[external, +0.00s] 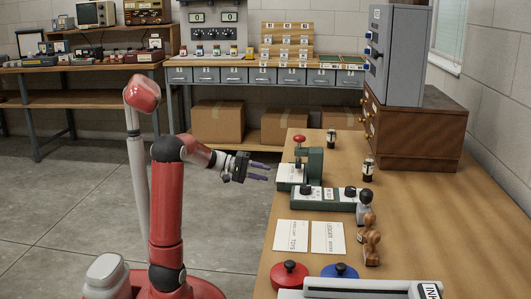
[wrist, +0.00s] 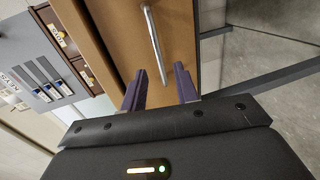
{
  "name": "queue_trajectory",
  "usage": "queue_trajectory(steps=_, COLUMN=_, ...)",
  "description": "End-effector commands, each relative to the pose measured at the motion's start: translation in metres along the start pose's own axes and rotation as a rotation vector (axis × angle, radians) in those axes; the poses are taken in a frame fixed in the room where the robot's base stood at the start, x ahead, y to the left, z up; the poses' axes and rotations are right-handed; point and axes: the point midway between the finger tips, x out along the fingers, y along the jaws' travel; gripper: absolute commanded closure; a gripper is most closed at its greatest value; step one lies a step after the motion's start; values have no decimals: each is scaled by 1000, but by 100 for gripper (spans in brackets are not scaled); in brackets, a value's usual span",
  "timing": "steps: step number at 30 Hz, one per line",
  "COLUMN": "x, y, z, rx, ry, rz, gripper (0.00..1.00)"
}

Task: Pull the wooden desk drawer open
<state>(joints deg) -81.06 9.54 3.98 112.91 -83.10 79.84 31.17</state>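The wooden desk (external: 420,215) stands at the right in the external view. Its side facing my arm is hidden there. In the wrist view, an orange-brown wooden front (wrist: 178,22), seemingly the drawer's, carries a long silver bar handle (wrist: 154,40). I see no open gap around this front. My gripper (external: 266,172) is at the desk's left side in the external view, its two purple fingers pointing right. In the wrist view my gripper (wrist: 160,69) is open and empty. The handle lies ahead of the fingertips, apart from them.
On the desk are a green press (external: 314,165), a green box with black knobs (external: 323,198), paper cards (external: 292,236), stamps (external: 371,245) and ink pads (external: 289,275). A brown cabinet (external: 425,140) bears a grey cabinet (external: 402,55). Open floor (external: 215,220) lies left of the desk.

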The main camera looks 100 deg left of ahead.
Motion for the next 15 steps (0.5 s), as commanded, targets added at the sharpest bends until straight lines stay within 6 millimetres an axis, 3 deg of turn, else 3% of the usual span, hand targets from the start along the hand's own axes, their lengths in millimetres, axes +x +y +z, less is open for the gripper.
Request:
queue_trajectory(steps=7, x=36, y=0, z=0, rx=-1, ry=-2, rz=-1, gripper=70)
queue_trajectory(steps=15, x=46, y=0, z=0, rx=-1, ry=0, rz=0, gripper=70)
